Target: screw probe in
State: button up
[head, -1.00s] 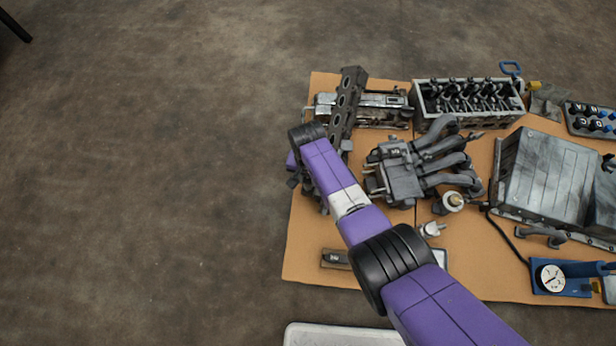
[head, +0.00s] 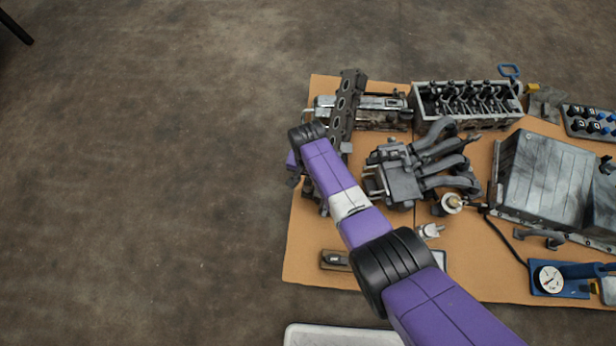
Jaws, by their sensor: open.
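My purple arm reaches from the bottom right to the left edge of the cardboard sheet (head: 300,255). My gripper (head: 312,192) points down beyond the black wrist joint, mostly hidden behind my own arm; only dark bits of it show. It is open, near the lower end of a long dark flanged bar (head: 346,105). I cannot pick out the probe or its hole for certain; they may be behind my arm. A small silver fitting (head: 430,231) and a round part with a brass centre (head: 452,203) lie right of my arm.
A grey manifold with curved pipes (head: 440,170) stands right of my wrist. Behind are a silver part (head: 385,108) and a cylinder head (head: 465,103). A large grey cover (head: 545,175) and a blue gauge unit (head: 553,280) are at right.

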aim_at(308, 180)
notch_tip(308, 180, up, 6)
jog(key=p, duration=0.3)
jog(key=shift+r, duration=0.15)
jog(key=shift+w+r, duration=0.1)
jog(key=shift+r, duration=0.1)
